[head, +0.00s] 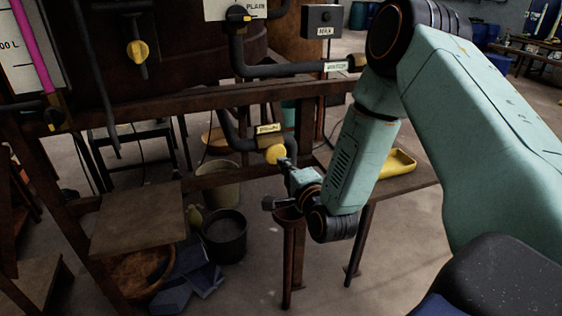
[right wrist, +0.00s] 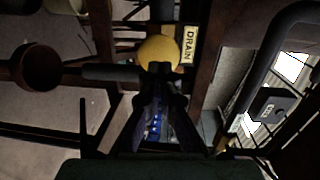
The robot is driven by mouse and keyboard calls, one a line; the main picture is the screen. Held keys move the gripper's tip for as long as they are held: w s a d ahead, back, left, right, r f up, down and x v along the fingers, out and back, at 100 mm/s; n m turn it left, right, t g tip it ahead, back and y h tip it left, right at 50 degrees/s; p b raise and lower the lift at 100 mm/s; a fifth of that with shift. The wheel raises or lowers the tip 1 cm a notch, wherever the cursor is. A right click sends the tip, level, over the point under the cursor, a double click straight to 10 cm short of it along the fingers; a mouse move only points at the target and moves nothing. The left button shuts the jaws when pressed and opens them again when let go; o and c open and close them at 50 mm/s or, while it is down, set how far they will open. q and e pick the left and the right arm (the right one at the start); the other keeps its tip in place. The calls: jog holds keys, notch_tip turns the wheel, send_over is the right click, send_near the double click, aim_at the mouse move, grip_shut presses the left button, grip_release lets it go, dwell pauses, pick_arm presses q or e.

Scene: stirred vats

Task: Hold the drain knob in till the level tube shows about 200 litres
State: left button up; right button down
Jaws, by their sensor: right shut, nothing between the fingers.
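The yellow round drain knob (head: 276,154) sits on a dark pipe under the vat, below a label (head: 270,129) that reads DRAIN in the right wrist view (right wrist: 189,45). My right gripper (head: 284,163) is shut and empty, its tips at the knob. In the right wrist view the tips (right wrist: 158,71) overlap the near edge of the knob (right wrist: 158,51); I cannot tell if it is pressed in. The level tube (head: 38,45) at the upper left is magenta up to the frame's top, past a mark ending "00 L". My left gripper is out of view.
Another yellow knob (head: 138,52) hangs on the vat's front. A dark bucket (head: 224,236) and a pale bucket (head: 217,184) stand below the frame. A yellow tray (head: 397,163) lies on a small table to the right. A wooden shelf (head: 138,220) is at lower left.

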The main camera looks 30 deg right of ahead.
aim_at(277, 153)
jog(key=x, duration=0.2)
jog(key=shift+w+d, duration=0.2)
jog(key=shift+w, duration=0.05)
jog(key=shift+w+a+f, duration=0.1)
jog(key=shift+w, duration=0.1)
jog(key=shift+b+x, duration=0.6)
jog(key=shift+x, duration=0.15)
jog(key=shift+w, duration=0.2)
jog(key=shift+s+r, duration=0.1)
jog(key=shift+r, duration=0.1)
dwell(6.2)
